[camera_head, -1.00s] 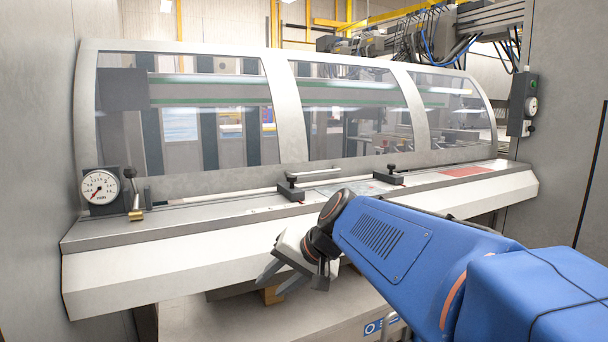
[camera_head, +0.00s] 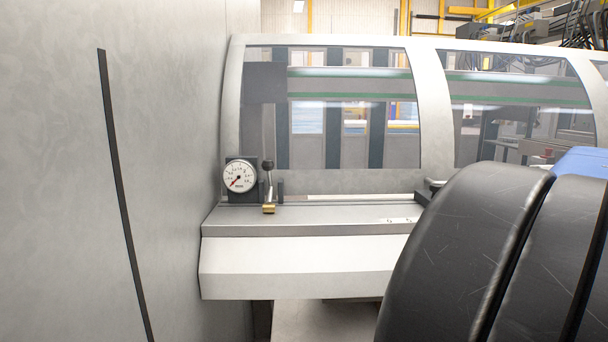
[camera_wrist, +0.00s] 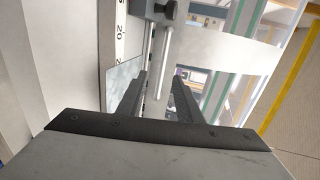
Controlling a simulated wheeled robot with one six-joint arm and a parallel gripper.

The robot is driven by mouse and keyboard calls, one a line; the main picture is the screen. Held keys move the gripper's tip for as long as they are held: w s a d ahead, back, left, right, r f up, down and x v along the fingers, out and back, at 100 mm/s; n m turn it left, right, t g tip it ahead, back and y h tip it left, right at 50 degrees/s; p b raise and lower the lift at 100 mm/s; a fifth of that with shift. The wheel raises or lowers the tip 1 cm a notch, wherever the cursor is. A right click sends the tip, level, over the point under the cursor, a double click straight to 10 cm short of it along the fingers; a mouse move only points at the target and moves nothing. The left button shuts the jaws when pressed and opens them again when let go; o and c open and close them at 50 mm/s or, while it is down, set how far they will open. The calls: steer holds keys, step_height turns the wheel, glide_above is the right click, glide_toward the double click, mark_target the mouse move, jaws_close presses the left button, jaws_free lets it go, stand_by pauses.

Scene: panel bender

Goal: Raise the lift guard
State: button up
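The lift guard (camera_head: 433,110) is a pale curved frame with clear windows. It stands lowered behind the machine's front ledge in the head view, its right part cut off by the frame edge and my arm. In the wrist view its pale frame and windows (camera_wrist: 225,55) show sideways at upper right. My gripper (camera_wrist: 160,76) has its two dark fingers apart, with nothing seen held between them. Beyond the fingertips are a thin light rod and a black-knobbed block (camera_wrist: 165,12). I cannot tell whether the fingers touch anything. The gripper is hidden in the head view.
A round dial gauge (camera_head: 240,177) and a small lever with a dark knob and brass base (camera_head: 268,190) stand on the ledge (camera_head: 310,216) at left. A grey wall (camera_head: 130,170) rises close on the left. The wrist view shows a numbered scale (camera_wrist: 120,32).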

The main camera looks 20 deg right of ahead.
steer(key=shift+d+r+h, duration=0.25)
steer(key=shift+d+h, duration=0.05)
steer(key=shift+d, duration=0.35)
steer(key=x, duration=1.7)
steer(key=shift+w+a+r, duration=0.15)
jaws_close()
